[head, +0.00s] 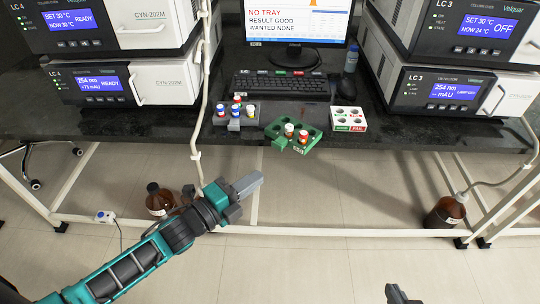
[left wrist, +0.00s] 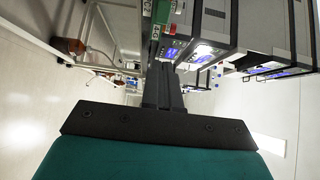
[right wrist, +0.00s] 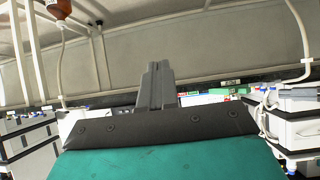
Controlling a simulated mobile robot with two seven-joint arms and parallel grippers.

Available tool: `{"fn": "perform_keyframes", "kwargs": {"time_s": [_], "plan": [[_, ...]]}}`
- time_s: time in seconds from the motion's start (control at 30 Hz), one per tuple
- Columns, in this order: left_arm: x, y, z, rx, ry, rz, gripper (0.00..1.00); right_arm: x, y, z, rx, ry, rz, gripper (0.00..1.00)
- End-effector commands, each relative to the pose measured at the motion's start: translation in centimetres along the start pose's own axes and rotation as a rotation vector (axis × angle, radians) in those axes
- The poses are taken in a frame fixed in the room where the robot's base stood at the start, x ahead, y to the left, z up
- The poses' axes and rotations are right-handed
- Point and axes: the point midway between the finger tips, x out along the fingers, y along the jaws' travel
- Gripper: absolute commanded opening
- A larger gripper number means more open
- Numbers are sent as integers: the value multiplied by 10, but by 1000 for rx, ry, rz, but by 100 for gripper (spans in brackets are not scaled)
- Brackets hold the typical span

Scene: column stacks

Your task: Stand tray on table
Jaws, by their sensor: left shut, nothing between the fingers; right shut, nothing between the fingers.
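A green tray (head: 275,130) lies near the front edge of the dark table (head: 400,134), turned at an angle, with red- and white-capped vials (head: 289,130) in it. My left gripper (head: 250,183) is shut and empty, in front of and below the table edge. My right gripper (head: 398,294) is at the bottom of the head view; its shut fingers show in the right wrist view (right wrist: 156,82).
A monitor (head: 300,20) reads "NO TRAY", with a keyboard (head: 280,86) before it. Stacked instruments (head: 110,80) stand left and right (head: 450,85). Brown bottles stand on the floor, left (head: 159,199) and right (head: 445,211). A white tube (head: 197,110) hangs over the table edge.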

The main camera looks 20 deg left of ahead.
Motion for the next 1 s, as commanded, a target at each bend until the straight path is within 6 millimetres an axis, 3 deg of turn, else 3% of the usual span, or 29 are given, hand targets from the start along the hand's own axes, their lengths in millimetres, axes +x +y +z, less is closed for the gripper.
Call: {"fn": "perform_keyframes", "kwargs": {"time_s": [0.3,0.4,0.63,1.0], "plan": [[62,-1,0,-1,0,-3,0,3,-2,1,2,0,-6,0],[70,0,13,1,-1,1,0,4,-3,1,2,2,-9,0],[84,0,26,-1,0,1,0,4,-6,-4,4,13,-14,0],[85,0,28,-3,-1,2,0,4,-8,-6,12,16,-15,0]]}}
